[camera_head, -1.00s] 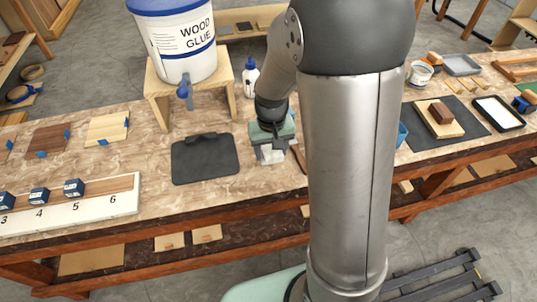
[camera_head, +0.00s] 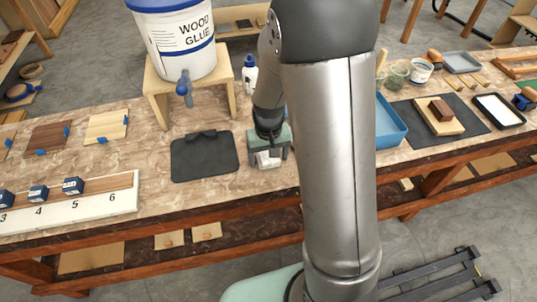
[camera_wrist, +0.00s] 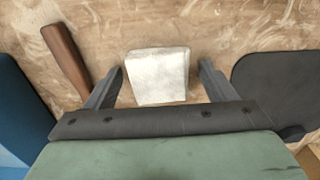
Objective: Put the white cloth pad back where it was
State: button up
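The white cloth pad (camera_wrist: 157,76) appears to lie on the marbled bench top, between my gripper's two fingers in the wrist view. My gripper (camera_wrist: 161,68) is open, with a visible gap on each side of the pad. In the head view, my gripper (camera_head: 267,152) points down close to the bench, right of the black mat (camera_head: 204,157). The pad (camera_head: 267,159) is partly hidden by the gripper there.
A brown wooden handle (camera_wrist: 66,58) lies left of the pad in the wrist view. A blue tray (camera_head: 391,125) stands right of my arm. A small glue bottle (camera_head: 250,74) and the wood glue bucket (camera_head: 175,40) on its stand are behind. Bare bench lies in front of the mat.

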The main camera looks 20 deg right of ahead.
notch_tip(320, 180, up, 12)
jog(key=s+r, duration=0.2)
jog(key=s, duration=1.6)
jog(key=shift+a+n, duration=0.35)
jog(key=shift+n, duration=0.05)
jog(key=shift+r, duration=0.1)
